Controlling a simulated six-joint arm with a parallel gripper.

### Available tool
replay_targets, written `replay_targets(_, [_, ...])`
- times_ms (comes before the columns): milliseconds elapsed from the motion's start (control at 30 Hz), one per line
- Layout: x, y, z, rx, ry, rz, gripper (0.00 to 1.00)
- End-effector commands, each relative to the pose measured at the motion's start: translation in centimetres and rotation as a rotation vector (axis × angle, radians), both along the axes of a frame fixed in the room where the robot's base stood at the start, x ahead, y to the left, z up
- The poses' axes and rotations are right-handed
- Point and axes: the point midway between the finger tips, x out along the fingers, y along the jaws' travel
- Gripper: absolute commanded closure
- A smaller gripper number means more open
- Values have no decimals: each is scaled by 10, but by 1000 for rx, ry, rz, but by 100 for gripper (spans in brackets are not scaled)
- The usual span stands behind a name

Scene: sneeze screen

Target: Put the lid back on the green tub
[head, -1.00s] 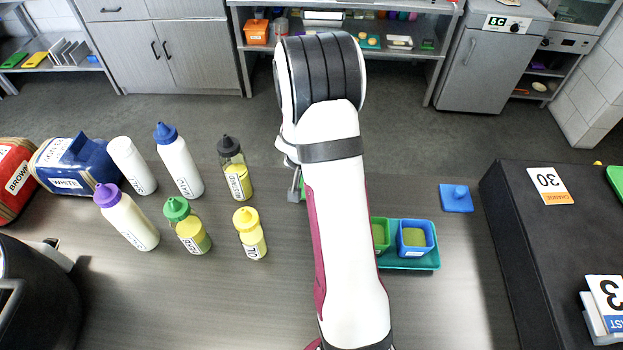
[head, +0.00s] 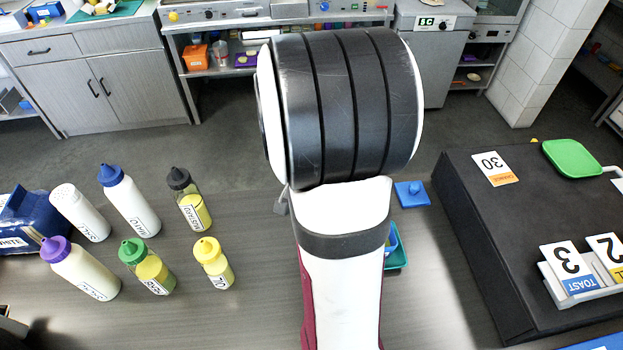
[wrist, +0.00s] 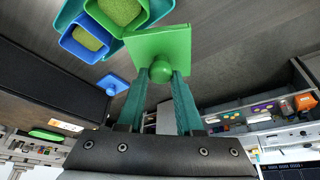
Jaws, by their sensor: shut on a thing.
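In the wrist view, my gripper (wrist: 161,76) is shut on the round knob of the green lid (wrist: 165,42). The lid is a flat square plate held beyond the fingertips. The green tub (wrist: 121,10) with green-yellow contents is at the top, past the lid's upper left edge. It appears uncovered, and part of it is out of frame. I cannot tell the lid's height above it. In the head view my arm hides the gripper, green lid and green tub.
The blue tub (wrist: 84,40) stands open beside the green one in the teal tray (head: 399,259). A blue lid (head: 411,194) lies on the counter. Several bottles, including a yellow one (head: 213,262), stand left of my arm. A black box (head: 480,230) is at right.

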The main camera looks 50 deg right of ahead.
Motion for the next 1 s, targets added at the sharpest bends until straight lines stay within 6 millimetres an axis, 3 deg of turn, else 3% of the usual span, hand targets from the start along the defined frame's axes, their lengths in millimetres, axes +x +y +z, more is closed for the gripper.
replay_targets(200, [-44, 21, 19, -2, -5, -739, 100])
replay_targets(333, [-60, 28, 29, -3, -6, -1013, 100])
replay_targets(433, [-65, 31, 32, -2, -4, -1094, 100])
replay_targets(700, [-65, 31, 33, -6, -2, -1097, 100])
replay_targets(1000, [-65, 31, 3, -5, 2, -1096, 100])
